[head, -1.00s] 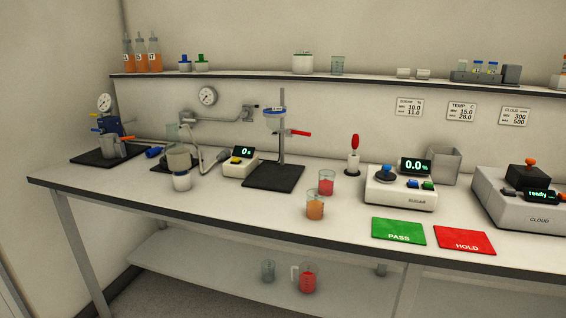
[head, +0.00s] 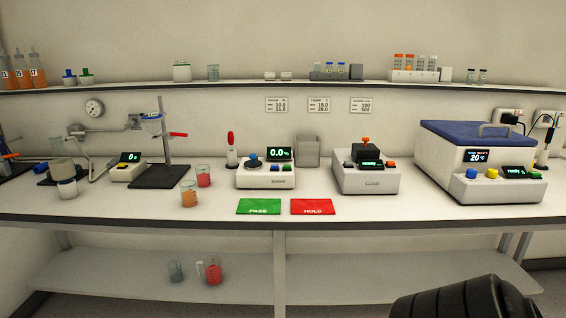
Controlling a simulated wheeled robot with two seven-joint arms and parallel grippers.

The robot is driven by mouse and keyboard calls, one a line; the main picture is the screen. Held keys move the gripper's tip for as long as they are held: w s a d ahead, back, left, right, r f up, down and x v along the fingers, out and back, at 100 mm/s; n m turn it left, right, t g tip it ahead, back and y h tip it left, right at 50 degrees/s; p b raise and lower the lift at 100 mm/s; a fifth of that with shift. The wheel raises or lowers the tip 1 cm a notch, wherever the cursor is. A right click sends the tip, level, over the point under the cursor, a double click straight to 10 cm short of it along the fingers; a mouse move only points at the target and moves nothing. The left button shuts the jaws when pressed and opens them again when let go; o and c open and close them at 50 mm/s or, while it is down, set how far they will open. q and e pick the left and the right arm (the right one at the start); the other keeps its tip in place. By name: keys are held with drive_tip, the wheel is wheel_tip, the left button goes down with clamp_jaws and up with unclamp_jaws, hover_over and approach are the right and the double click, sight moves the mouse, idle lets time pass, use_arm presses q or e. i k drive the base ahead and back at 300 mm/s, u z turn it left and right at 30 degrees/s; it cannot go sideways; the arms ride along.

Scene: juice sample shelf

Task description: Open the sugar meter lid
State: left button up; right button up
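The sugar meter (head: 265,179) is a white box on the bench, left of centre in the head view. Its display (head: 279,153) reads 0.0%. A dark round lid with a blue knob (head: 253,160) sits on its top left and looks closed. A blue and a green button are on its front right. Neither gripper shows in the head view. A black ribbed part of my own arm appears at the bottom right.
Green PASS (head: 258,207) and red HOLD (head: 313,207) mats lie in front of the meter. Beakers of orange (head: 189,194) and red liquid (head: 204,176) stand to its left. The CLOUD meter (head: 366,176) and a blue-lidded bath (head: 478,150) stand to its right.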

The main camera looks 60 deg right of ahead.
sight(254, 163)
drive_tip(key=u, duration=0.15)
drive_tip(key=k, duration=0.2)
drive_tip(key=z, duration=1.2)
